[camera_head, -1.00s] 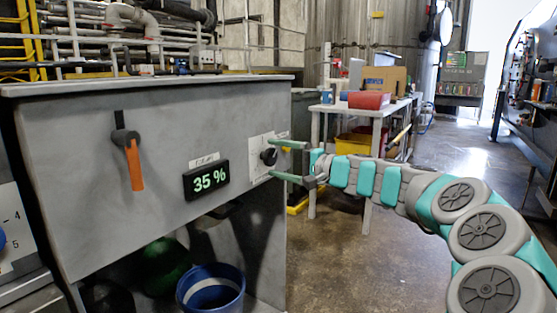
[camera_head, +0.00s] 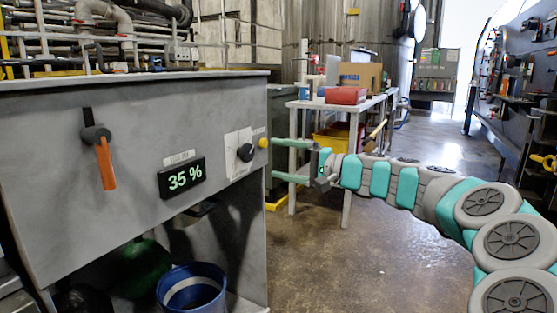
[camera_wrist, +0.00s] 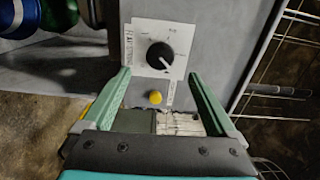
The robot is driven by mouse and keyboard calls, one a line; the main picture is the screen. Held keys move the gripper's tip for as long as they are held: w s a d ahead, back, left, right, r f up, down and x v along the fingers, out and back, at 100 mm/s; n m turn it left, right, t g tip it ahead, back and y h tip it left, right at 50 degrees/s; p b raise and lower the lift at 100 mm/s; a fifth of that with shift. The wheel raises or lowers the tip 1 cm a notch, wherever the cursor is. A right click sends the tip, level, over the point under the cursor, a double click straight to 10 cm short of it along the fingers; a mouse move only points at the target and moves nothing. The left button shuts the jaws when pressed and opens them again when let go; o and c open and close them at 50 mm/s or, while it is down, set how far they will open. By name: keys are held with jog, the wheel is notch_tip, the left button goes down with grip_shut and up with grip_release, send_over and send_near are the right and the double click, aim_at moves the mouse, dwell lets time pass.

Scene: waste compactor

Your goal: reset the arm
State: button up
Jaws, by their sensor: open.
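My gripper (camera_head: 290,160) is open and empty in the head view, just right of the grey compactor's (camera_head: 120,140) front right edge. Its two green fingers point left toward a black dial (camera_head: 245,152) on a white plate, with a yellow button (camera_head: 263,143) beside it. In the wrist view, the dial (camera_wrist: 160,56) and the yellow button (camera_wrist: 155,97) show beyond and between the parted fingers (camera_wrist: 160,80). The fingers appear apart from both. My arm stretches out to the right.
A blue bucket (camera_head: 192,290) stands below. A white table (camera_head: 350,107) with boxes stands behind my gripper. Open floor (camera_head: 310,255) lies in front; shelving (camera_head: 530,120) lines the right.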

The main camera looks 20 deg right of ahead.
jog(key=s+a+f+n+g, duration=0.3)
jog(key=s+a+g, duration=0.15)
jog(key=a, duration=0.65)
jog(key=s+a+f+n+g, duration=0.35)
jog(key=s+a, duration=0.25)
jog(key=a, duration=0.4)
jog(key=s+a+f+n+g+h+p, duration=0.1)
jog(key=s+a+f+n+g+h, duration=0.2)
jog(key=s+f, duration=0.45)
jog(key=s+d+f+g+h, duration=0.1)
jog(key=s+d+f+h, duration=0.1)
jog(key=s, duration=0.6)
jog(key=s+d+f+g+h+p, duration=0.1)
jog(key=s+d+f+g+h, duration=0.1)
jog(key=s+f, duration=0.4)
jog(key=s+d+f+g+h, duration=0.2)
jog(key=s+d+f+h, duration=0.2)
jog(key=s, duration=0.6)
jog(key=shift+s+d+f+n, duration=0.15)
jog(key=shift+d+f+n, duration=0.2)
jog(key=shift+d, duration=0.4)
grip_shut()
